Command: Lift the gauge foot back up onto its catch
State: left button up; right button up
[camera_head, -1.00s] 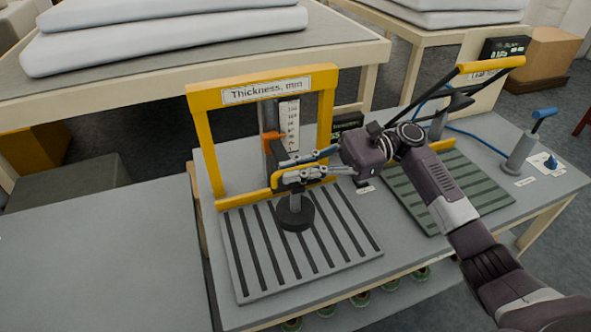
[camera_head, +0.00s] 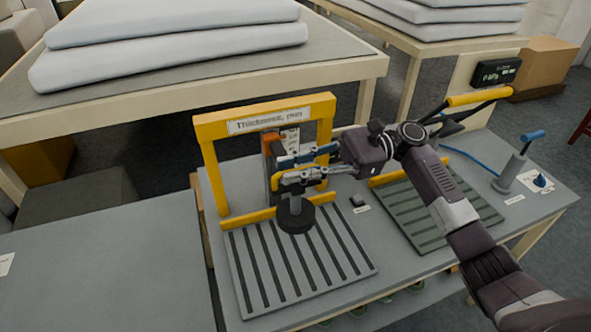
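The thickness gauge has a yellow frame (camera_head: 211,165) with a "Thickness, mm" label on its top beam. The gauge foot (camera_head: 296,217) is a dark round disc on a short stem, above the back of the slatted grey plate (camera_head: 300,270). My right gripper (camera_head: 290,168) reaches in from the right. Its two fingers close on the block above the foot's stem, which they partly hide. An orange part (camera_head: 269,143) shows beside the scale, high in the frame. The catch cannot be made out. My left gripper is out of view.
To the right lie a green slatted plate (camera_head: 435,205), a blue-topped post (camera_head: 513,165) and a yellow-handled lever (camera_head: 478,98). White wadding (camera_head: 170,55) lies on the table behind. The left table (camera_head: 110,265) is mostly clear.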

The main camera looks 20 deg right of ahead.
jog(key=shift+o, duration=0.7)
jog(key=shift+a+f, duration=0.1)
jog(key=shift+f, duration=0.05)
jog(key=shift+d, duration=0.4)
jog(key=d, duration=1.1)
jog(key=shift+w+d, duration=0.15)
